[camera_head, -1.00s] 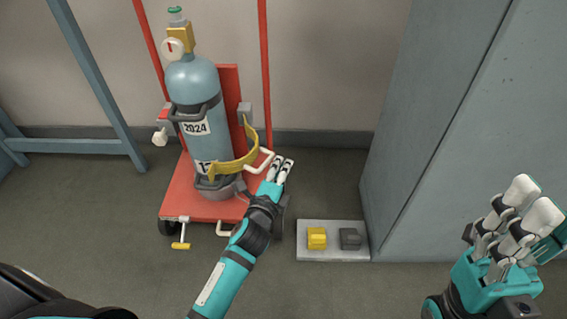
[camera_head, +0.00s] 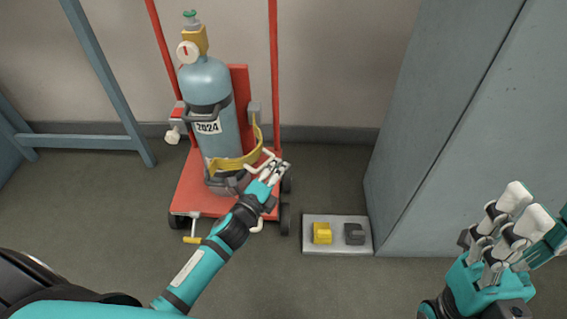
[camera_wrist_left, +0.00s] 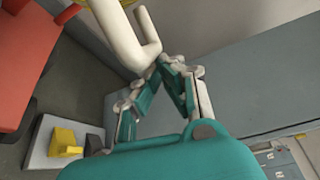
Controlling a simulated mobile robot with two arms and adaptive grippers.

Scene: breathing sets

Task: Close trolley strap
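The yellow trolley strap (camera_head: 232,163) curves around the front of a blue-grey gas cylinder (camera_head: 207,82) marked 2024. The cylinder stands upright on a red trolley (camera_head: 190,188). A white bent handle (camera_head: 259,159) is at the right end of the strap. My left gripper (camera_head: 278,169) is at this handle. In the left wrist view its fingertips (camera_wrist_left: 163,66) come together at the end of the white handle (camera_wrist_left: 122,38); the exact contact is partly hidden. My right gripper (camera_head: 525,210) is away at the lower right, fingers apart and empty.
A grey floor plate (camera_head: 337,247) with a yellow block (camera_head: 322,233) and a dark block (camera_head: 354,234) lies right of the trolley. A tall grey cabinet (camera_head: 440,130) stands at the right. A blue frame (camera_head: 105,85) stands at the left. The front floor is clear.

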